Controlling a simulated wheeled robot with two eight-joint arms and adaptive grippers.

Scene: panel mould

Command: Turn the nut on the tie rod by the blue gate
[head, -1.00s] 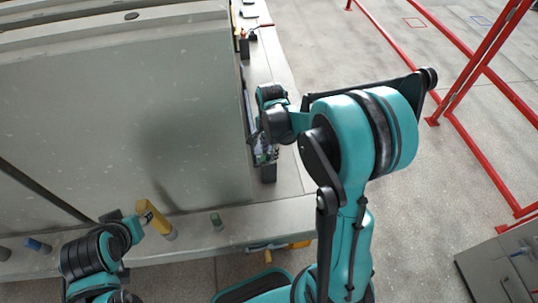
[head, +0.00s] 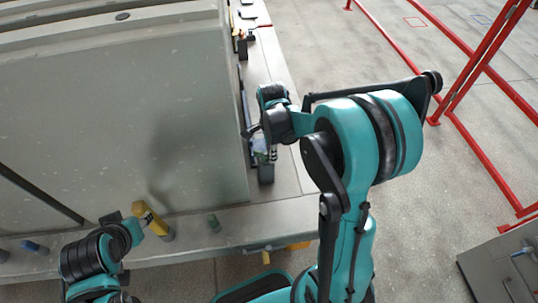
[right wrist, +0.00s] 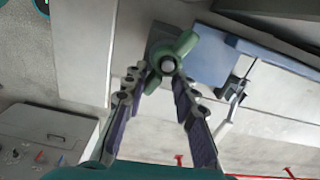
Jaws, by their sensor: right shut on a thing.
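The nut (right wrist: 172,57) is green with wing-like lugs, and the round grey end of the tie rod (right wrist: 168,64) shows in its middle. My right gripper (right wrist: 160,80) has its two fingers on either side of the nut, shut on its lugs. The blue gate (right wrist: 225,60) lies just right of the nut in the right wrist view. In the head view my right gripper (head: 264,150) is small and partly hidden at the right edge of the grey panel, and the nut cannot be made out. My left arm is at the lower left; its fingers cannot be made out.
The big grey panel (head: 120,110) fills the left of the head view. A yellow part (head: 150,220) and a small green part (head: 214,223) stand on the front ledge. Red rails (head: 460,120) stand at the right. A grey control box (head: 505,265) is lower right.

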